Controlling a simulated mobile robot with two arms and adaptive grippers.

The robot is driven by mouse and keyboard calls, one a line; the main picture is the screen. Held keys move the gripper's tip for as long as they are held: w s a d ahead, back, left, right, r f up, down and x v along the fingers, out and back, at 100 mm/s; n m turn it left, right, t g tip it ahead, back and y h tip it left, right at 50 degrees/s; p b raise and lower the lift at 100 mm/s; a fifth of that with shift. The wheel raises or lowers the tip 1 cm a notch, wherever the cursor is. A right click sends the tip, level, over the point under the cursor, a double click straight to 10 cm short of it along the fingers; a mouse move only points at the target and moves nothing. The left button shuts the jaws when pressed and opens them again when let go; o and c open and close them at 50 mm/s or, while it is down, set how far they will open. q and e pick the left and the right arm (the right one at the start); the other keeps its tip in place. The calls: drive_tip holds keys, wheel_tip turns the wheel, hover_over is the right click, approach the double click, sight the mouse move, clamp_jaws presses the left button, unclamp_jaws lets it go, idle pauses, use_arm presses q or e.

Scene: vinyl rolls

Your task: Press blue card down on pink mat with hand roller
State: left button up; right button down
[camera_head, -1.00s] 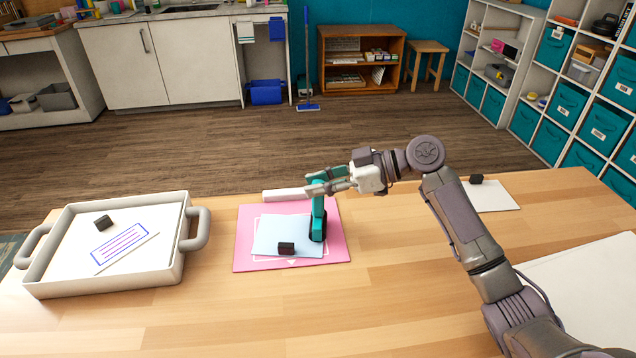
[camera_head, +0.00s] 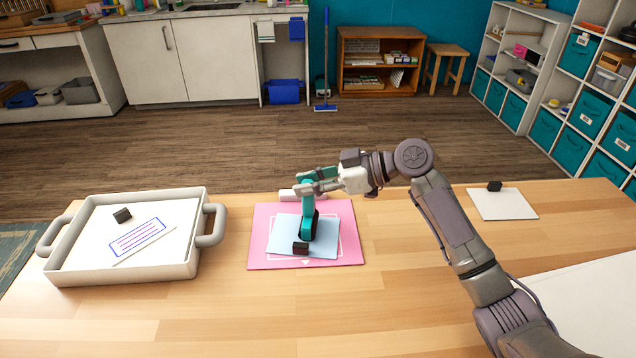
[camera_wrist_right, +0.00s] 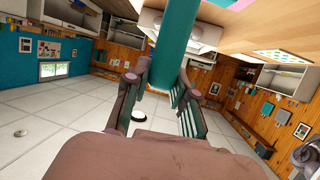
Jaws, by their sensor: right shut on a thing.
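The blue card (camera_head: 283,237) lies on the pink mat (camera_head: 258,249), turned slightly against the mat's white outline. A small black block (camera_head: 300,249) sits on the card's front part. The hand roller (camera_head: 307,207) has a teal handle and a dark lower end on or just above the card, near its middle; exact contact is hard to tell. My right gripper (camera_head: 308,181) is shut on the handle, which also shows between its fingers in the right wrist view (camera_wrist_right: 172,45). A pale bar (camera_head: 287,195) shows behind the roller. My left gripper is out of view.
A white tray (camera_head: 60,277) with handles stands left of the mat, holding a sheet with a label and a black block. Right of my arm, a white sheet (camera_head: 505,205) bears another black block (camera_head: 494,186). Bare tabletop (camera_head: 215,315) lies in front of the mat.

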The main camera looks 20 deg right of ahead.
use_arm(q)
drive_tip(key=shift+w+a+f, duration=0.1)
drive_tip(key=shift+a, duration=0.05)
use_arm(e)
drive_tip(key=w+a, duration=0.2)
drive_tip(key=a, duration=0.4)
drive_tip(key=shift+w+a, duration=0.25)
drive_tip(key=shift+w, duration=0.05)
drive_tip(key=shift+d, duration=0.1)
idle(0.4)
